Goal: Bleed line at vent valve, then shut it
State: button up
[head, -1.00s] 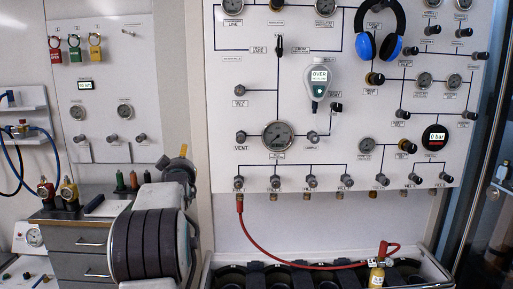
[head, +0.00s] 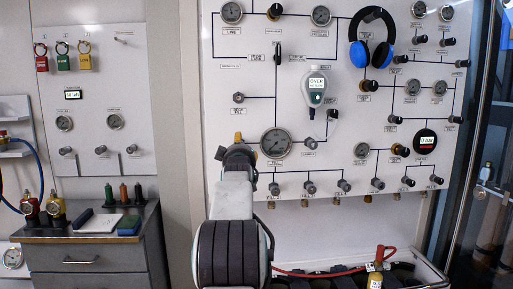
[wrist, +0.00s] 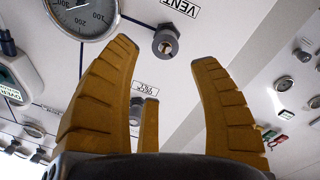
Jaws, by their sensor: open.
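The vent valve (wrist: 165,42) is a grey knob beside the VENT label in the wrist view. It lies just beyond my gripper (wrist: 165,58), near the gap between the yellow fingertips. My gripper is open and empty; no finger visibly touches the knob. In the head view my gripper (head: 238,142) is up against the left side of the panel (head: 250,110), left of the big line gauge (head: 275,143). My arm hides the vent valve there. The red hose (head: 300,272) runs to a small yellow cylinder (head: 376,277). A round display (head: 427,140) reads 0 bar.
A handheld meter (head: 316,88) reading OVER and blue headphones (head: 371,45) hang on the panel. Several fill knobs line its lower edge, close below my gripper. A drawer cabinet (head: 90,258) stands at left. A black rack (head: 330,270) sits below the panel.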

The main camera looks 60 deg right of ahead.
jog(key=shift+n, duration=0.8)
jog(key=shift+f+p+x, duration=0.15)
jog(key=shift+p+x, duration=0.45)
jog(key=shift+x, duration=0.6)
jog(key=shift+f+p+x, duration=0.2)
jog(key=shift+p+x, duration=0.45)
jog(key=shift+x, duration=0.6)
jog(key=shift+f+p+x, duration=0.15)
jog(key=shift+p+x, duration=0.45)
jog(key=shift+x, duration=0.6)
grip_shut()
